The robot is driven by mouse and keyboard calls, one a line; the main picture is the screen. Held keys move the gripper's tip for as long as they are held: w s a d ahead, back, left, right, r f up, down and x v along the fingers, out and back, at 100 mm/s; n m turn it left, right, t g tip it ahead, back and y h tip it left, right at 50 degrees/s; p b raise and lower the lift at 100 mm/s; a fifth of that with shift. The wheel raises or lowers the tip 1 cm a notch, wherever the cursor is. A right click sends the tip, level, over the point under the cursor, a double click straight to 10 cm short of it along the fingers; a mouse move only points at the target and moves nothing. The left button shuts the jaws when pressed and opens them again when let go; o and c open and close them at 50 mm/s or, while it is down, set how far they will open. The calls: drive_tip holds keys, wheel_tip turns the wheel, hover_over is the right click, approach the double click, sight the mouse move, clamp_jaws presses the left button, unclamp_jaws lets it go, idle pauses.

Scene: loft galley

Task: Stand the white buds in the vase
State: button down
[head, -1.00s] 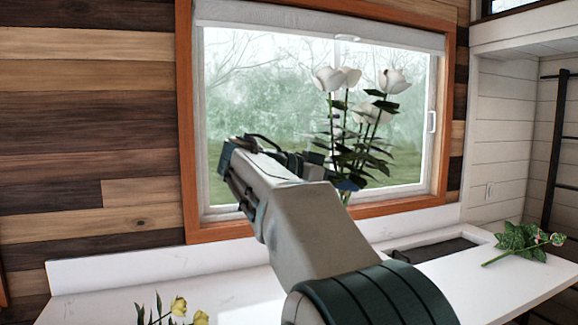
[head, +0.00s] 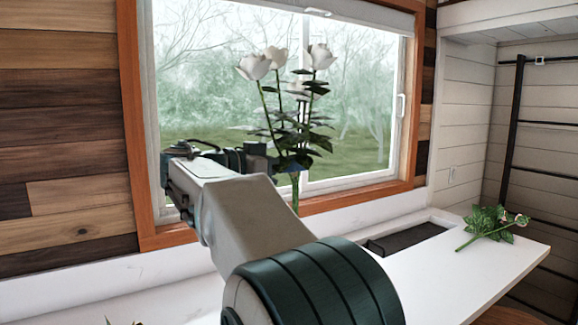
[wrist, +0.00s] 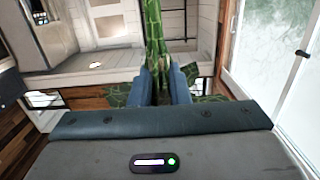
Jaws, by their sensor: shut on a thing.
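The white buds (head: 254,66) stand upright in the head view, a bunch of several white blooms on long leafy stems in front of the window. My gripper (wrist: 166,90) is shut on their green stems, which rise between the blue fingers in the wrist view. In the head view my arm hides most of the gripper, and the stem ends show just below it, above the counter. The vase is not visible in either current view.
A white counter (head: 467,270) runs below the window, with a dark sink (head: 405,240) set into it. A leafy stem with pinkish blooms (head: 490,228) lies at the counter's right. A dark ladder (head: 512,140) stands at the right wall.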

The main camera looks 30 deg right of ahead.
sight(292, 190)
drive_tip(key=shift+f+b, duration=0.15)
drive_tip(key=shift+b, duration=0.3)
wheel_tip(292, 190, down, 5)
drive_tip(key=b, duration=0.6)
wheel_tip(292, 190, down, 17)
drive_tip(key=b, duration=1.9)
drive_tip(key=shift+f, duration=0.1)
drive_tip(key=shift+c, duration=0.4)
unclamp_jaws()
idle(0.4)
drive_tip(key=shift+a, duration=0.15)
idle(0.5)
